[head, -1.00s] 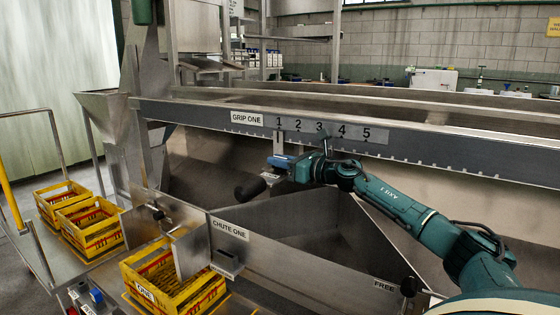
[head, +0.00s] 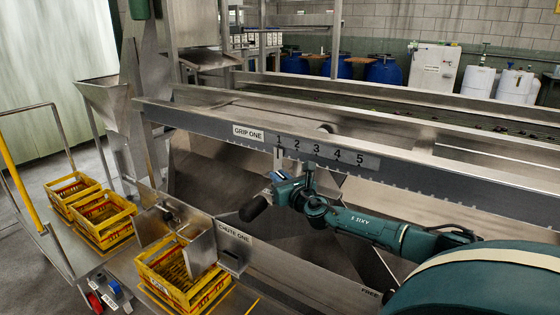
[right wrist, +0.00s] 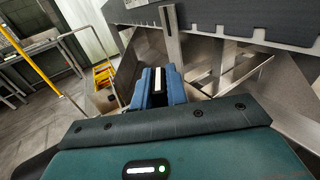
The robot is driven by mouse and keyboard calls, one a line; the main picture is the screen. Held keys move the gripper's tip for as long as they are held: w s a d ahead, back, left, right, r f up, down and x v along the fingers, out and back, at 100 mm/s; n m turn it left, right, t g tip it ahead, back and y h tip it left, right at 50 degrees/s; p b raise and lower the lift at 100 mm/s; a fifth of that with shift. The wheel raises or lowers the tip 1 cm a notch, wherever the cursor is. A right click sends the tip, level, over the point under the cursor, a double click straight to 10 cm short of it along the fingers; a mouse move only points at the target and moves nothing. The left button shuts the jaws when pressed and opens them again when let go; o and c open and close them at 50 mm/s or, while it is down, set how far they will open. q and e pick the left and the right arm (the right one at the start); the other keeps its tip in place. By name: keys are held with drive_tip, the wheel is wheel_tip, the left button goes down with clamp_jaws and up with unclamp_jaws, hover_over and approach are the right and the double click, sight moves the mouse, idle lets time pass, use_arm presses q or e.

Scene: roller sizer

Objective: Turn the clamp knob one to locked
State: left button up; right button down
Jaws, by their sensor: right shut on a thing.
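My right gripper (head: 280,178) is beside the lower end of a flat metal bar (head: 278,155), which hangs under the 1 of the number scale. In the right wrist view its blue fingers (right wrist: 158,88) are closed on a narrow dark piece with a pale strip, which appears to be clamp knob one (right wrist: 157,75). The fingers hide most of it, so I cannot read its setting. A thick black cylindrical grip (head: 254,208) sticks out just left of and below the gripper. My left gripper is in neither current view.
The long steel rail with the GRIP ONE label (head: 248,132) runs just above the gripper. The steel CHUTE ONE panel (head: 236,237) lies below. Yellow crates (head: 165,287) stand at the lower left. A slotted grey plate (right wrist: 235,20) is close above in the right wrist view.

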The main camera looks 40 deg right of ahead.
drive_tip(key=shift+r+m+g+h+p, duration=0.1)
drive_tip(key=shift+m+g+h+p, duration=0.3)
drive_tip(key=shift+m+h+p, duration=0.65)
drive_tip(key=shift+h+p, duration=0.35)
drive_tip(key=shift+p, duration=0.05)
drive_tip(key=c, duration=1.4)
unclamp_jaws()
drive_tip(key=p+v, duration=0.1)
drive_tip(key=v, duration=1.2)
